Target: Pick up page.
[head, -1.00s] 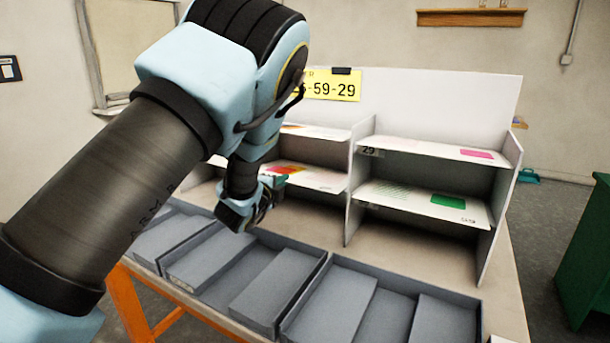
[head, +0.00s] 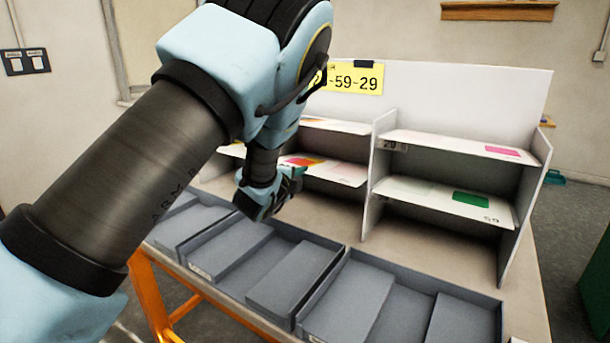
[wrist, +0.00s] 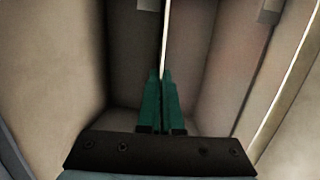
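My gripper (head: 290,181) is at the front edge of the lower left shelf of the white rack. A white page (head: 345,174) with a red, orange and green picture lies on that shelf, partly hidden behind my arm. In the wrist view, the two green fingers (wrist: 161,73) are close together. A thin white edge, seemingly the page (wrist: 165,35), runs between their tips, and they look shut on it. Other pages lie on the upper left shelf (head: 340,126), the upper right shelf with a pink patch (head: 503,151) and the lower right shelf with a green patch (head: 471,199).
Grey trays (head: 385,300) with sloped inserts stand along the table's front, below my gripper. A rack divider (head: 378,175) stands right of it. A yellow number sign (head: 354,80) hangs on the rack's back panel. Bare tabletop (head: 420,245) shows under the right shelves.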

